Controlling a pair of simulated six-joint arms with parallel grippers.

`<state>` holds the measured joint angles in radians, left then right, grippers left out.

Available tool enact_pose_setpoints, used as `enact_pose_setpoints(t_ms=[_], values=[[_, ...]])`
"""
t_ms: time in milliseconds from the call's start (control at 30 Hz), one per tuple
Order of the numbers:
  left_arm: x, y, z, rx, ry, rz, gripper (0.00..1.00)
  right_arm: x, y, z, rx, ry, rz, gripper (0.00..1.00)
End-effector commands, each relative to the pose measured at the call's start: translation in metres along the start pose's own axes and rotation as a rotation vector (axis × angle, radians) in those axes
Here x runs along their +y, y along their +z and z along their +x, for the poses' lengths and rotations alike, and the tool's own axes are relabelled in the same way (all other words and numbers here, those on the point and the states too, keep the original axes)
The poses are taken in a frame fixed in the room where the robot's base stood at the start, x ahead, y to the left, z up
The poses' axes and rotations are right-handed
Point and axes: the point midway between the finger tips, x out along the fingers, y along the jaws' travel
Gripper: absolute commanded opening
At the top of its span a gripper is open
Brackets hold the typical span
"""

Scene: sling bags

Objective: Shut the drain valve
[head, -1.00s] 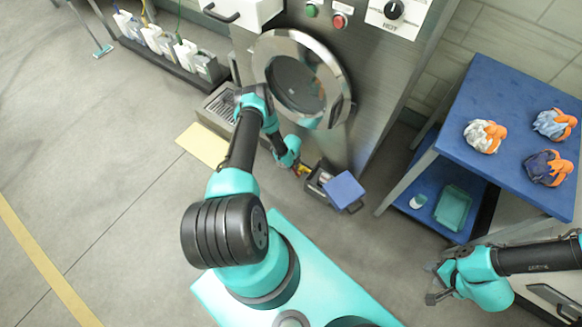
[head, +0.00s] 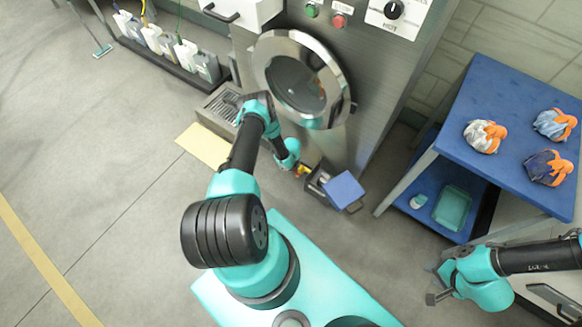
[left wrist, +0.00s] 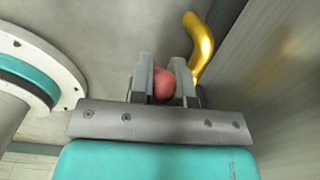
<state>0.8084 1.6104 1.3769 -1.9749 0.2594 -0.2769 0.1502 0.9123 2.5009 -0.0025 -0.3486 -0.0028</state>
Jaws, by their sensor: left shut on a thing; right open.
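In the left wrist view my left gripper (left wrist: 163,72) is shut on a rounded red handle (left wrist: 162,86), which shows between the two grey fingers. A yellow bent pipe (left wrist: 202,42) rises just behind and right of the fingers. In the head view my left gripper (head: 299,168) is low in front of the steel machine (head: 345,130), beside a small yellow-orange part (head: 304,170). The valve body is mostly hidden by the gripper. My right gripper (head: 433,283) is open and empty above the floor at the lower right.
A dark box with a blue lid (head: 344,189) stands beside the left gripper. A blue table (head: 500,110) with several bundled bags is at the right, with a green tray (head: 454,207) below. Jugs (head: 160,38) line the upper left.

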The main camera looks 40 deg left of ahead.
Motion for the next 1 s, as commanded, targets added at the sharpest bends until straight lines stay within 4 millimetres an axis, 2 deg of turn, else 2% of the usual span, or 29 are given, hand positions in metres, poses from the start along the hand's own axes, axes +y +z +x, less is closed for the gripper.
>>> enact_pose_setpoints(t_ms=[467, 1000], values=[[0.001, -0.001, -0.001, -0.013, 0.003, 0.001, 0.0, 0.0, 0.0, 0.0, 0.0, 0.0, 0.0, 0.43], [0.001, -0.018, -0.01, -0.319, 0.003, 0.002, 0.0, 0.0, 0.0, 0.0, 0.0, 0.0, 0.0, 0.43]])
